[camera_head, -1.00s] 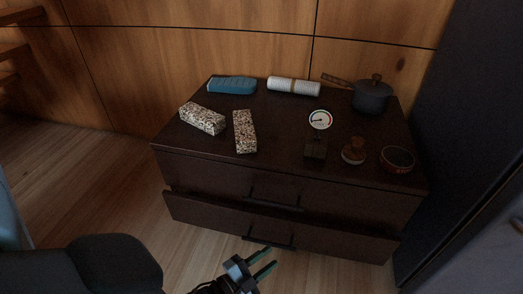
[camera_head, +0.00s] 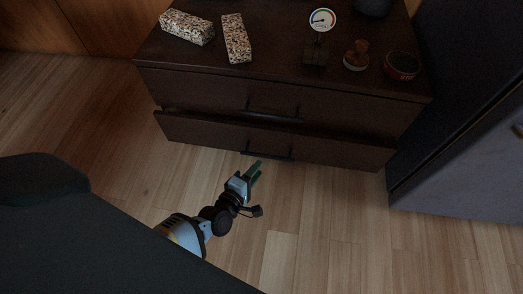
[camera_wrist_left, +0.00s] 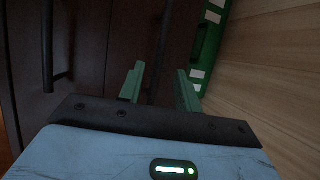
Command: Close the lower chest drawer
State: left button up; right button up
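The dark brown chest's lower drawer (camera_head: 335,153) is partly open, its front standing out from the chest with a dark gap along its top edge. Its black bar handle (camera_head: 282,157) is near my left gripper (camera_head: 257,170). In the left wrist view, my left gripper (camera_wrist_left: 160,88) is open, with a clear gap between its two green fingers. The lower handle (camera_wrist_left: 161,45) shows just beyond the fingertips, roughly in line with the gap; contact cannot be made out. The upper drawer (camera_head: 345,112) looks shut, with its own handle (camera_head: 272,115). My right gripper is out of view.
On the chest top (camera_head: 280,60) stand two speckled blocks (camera_head: 187,27) (camera_head: 236,38), a dial gauge (camera_head: 322,20), a wooden-topped item (camera_head: 356,56) and a bowl (camera_head: 402,66). A dark grey upright block (camera_head: 450,150) stands at right. The wooden floor (camera_head: 330,230) in front is clear.

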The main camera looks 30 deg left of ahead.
aim_at(269, 156)
pick_arm(q)
jog(key=shift+b+x, duration=1.65)
jog(key=shift+x, duration=2.25)
jog(key=shift+r, duration=0.1)
grip_shut()
